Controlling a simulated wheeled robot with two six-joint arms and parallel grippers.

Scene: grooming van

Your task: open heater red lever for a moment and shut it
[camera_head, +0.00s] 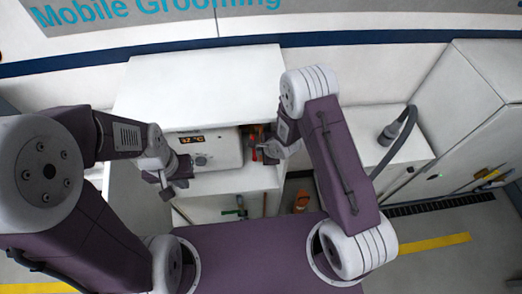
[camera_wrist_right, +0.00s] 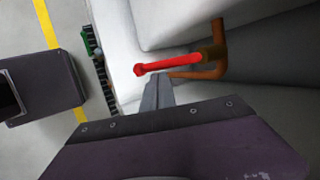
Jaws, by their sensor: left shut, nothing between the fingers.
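The heater (camera_head: 215,150) is a white box with a lit display, on a shelf below the white cabinet top. The red lever (camera_wrist_right: 168,64) shows in the right wrist view, running sideways from a brass valve (camera_wrist_right: 212,53) on a copper pipe (camera_wrist_right: 217,70). In the head view the lever is mostly hidden by my right gripper (camera_head: 262,152), beside the heater's right side. In the wrist view the right gripper's fingers (camera_wrist_right: 157,82) are together, their tips close to the lever's middle; I cannot tell whether they touch it. My left gripper (camera_head: 163,186) is shut and empty, in front of the heater's left side.
The cabinet top (camera_head: 200,85) overhangs the heater. A grey hose (camera_head: 398,130) stands on a white unit to the right. Tall white cabinets (camera_head: 470,120) stand at far right. The floor at lower right is clear.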

